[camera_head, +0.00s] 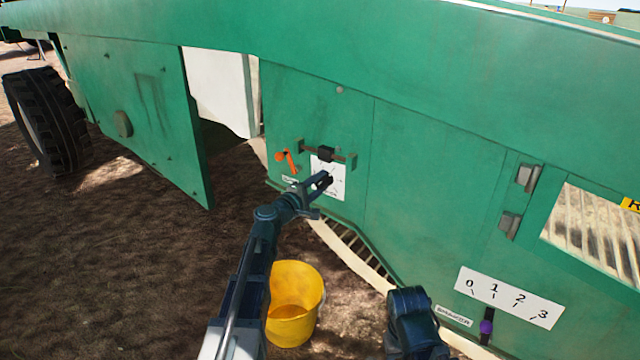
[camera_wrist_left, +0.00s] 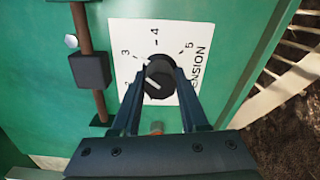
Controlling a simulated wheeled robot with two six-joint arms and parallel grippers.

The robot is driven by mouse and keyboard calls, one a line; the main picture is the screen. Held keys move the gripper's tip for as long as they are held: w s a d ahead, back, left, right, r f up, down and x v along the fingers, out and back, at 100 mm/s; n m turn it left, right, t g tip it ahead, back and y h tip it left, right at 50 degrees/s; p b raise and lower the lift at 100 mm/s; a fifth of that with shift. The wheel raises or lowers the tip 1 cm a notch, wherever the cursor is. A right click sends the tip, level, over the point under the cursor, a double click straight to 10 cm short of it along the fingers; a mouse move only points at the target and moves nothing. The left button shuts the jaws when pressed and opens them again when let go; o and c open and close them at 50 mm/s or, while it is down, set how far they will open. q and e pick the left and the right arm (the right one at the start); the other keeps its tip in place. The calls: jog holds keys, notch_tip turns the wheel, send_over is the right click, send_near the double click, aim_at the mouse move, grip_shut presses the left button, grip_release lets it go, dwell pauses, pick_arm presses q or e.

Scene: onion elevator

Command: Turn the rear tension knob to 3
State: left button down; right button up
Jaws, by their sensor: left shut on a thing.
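The tension knob is a round black knob (camera_wrist_left: 158,78) on a white dial plate (camera_wrist_left: 122,32) in the left wrist view. The plate reads "TENSION" and shows 3, 4 and 5; a lower number at its left edge is partly cut off. A short white mark shows on the knob's face, on its left side; I cannot tell exactly which number it points to. My left gripper (camera_wrist_left: 156,88) is shut on the knob, one finger on each side. In the head view the gripper (camera_head: 325,180) covers the knob in front of the plate (camera_head: 337,168). My right gripper is out of view.
An orange handle (camera_head: 288,160) and a bar with a black block (camera_head: 326,154) sit close to the plate. A yellow bucket (camera_head: 294,310) stands on the ground below. A 0-to-3 scale (camera_head: 508,297) with a purple knob (camera_head: 486,327) is at the lower right.

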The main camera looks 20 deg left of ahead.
pick_arm(q)
jog(key=shift+n, duration=0.8)
jog(key=shift+c, duration=2.1)
grip_release()
jog(key=shift+f, duration=0.1)
jog(key=v, duration=1.4)
jog(key=shift+w, duration=0.1)
